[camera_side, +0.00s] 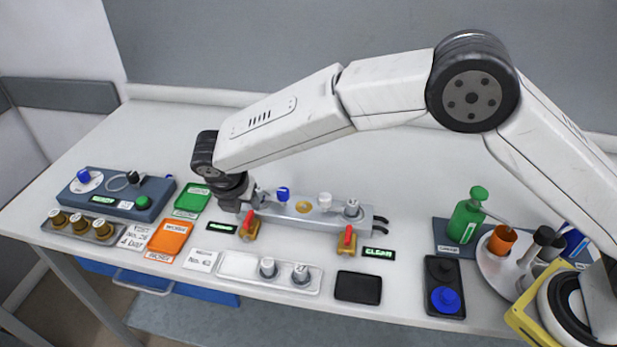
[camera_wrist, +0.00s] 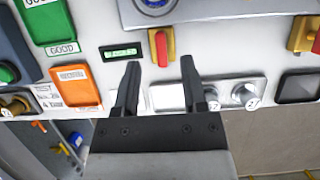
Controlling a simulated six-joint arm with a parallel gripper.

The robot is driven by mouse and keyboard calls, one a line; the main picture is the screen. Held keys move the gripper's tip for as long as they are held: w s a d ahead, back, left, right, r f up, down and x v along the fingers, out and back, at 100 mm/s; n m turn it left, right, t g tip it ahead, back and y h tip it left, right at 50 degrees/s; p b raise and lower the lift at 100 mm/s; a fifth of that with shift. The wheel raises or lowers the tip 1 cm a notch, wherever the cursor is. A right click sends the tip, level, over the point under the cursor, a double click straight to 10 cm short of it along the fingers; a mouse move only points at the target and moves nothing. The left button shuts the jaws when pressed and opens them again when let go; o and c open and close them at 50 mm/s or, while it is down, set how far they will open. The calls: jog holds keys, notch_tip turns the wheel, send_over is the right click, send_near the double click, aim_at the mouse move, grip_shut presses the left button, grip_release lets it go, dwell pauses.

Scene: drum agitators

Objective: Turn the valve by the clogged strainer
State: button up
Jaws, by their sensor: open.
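A grey manifold block (camera_side: 357,218) lies mid-table with two red-handled valves along its front. The left valve (camera_side: 249,227) stands beside a small dark display (camera_side: 222,228) with green text I cannot read for certain. The right valve (camera_side: 347,240) stands beside a display (camera_side: 378,254) reading "CLEAN". My gripper (camera_side: 246,200) is open and empty, above and close to the left valve. In the wrist view my fingertips (camera_wrist: 160,68) are apart, and the left valve (camera_wrist: 161,47) shows beyond the gap between them, with its display (camera_wrist: 124,50) to the left. I see no contact.
A tray with two metal knobs (camera_side: 268,267) and a black pad (camera_side: 358,287) lie in front of the valves. Orange (camera_side: 170,237) and green (camera_side: 192,198) trays lie left. A green pump bottle (camera_side: 467,217) stands right. Bare table lies behind the manifold.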

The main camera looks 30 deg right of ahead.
aim_at(250, 212)
jog(key=shift+x, duration=2.5)
grip_shut()
